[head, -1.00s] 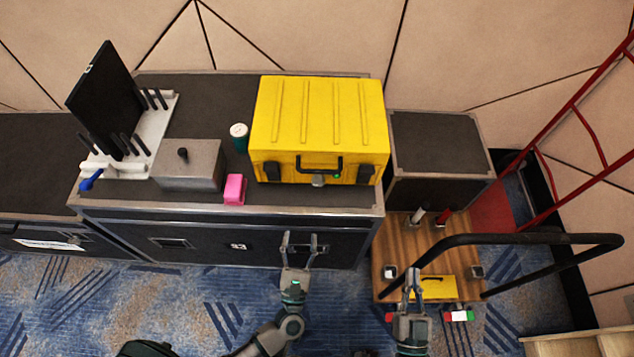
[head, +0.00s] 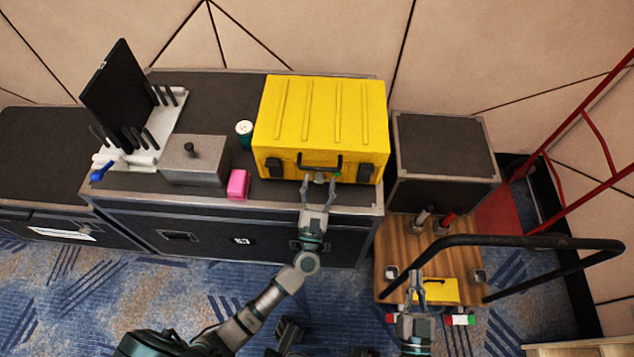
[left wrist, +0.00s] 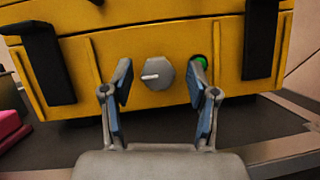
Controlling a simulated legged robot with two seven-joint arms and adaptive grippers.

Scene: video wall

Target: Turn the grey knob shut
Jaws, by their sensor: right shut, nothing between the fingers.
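The grey knob (left wrist: 157,73) is on the front face of the yellow case (head: 320,115), below its handle. Its pale pointer mark points left in the left wrist view. A green light (left wrist: 202,62) sits just right of it. In the head view the knob (head: 319,178) is small, just beyond my left fingertips. My left gripper (head: 317,192) is open, its fingers to either side of the knob; the left wrist view shows the gripper (left wrist: 160,95) with clear space around the knob. I cannot tell contact. My right gripper (head: 416,277) is shut and empty above the wooden cart.
The case stands on a dark flight case (head: 340,197). A pink block (head: 238,184), a grey box (head: 193,160) and a green can (head: 244,132) stand to its left. The wooden cart (head: 393,250) with a black rail (head: 520,241) is at the right.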

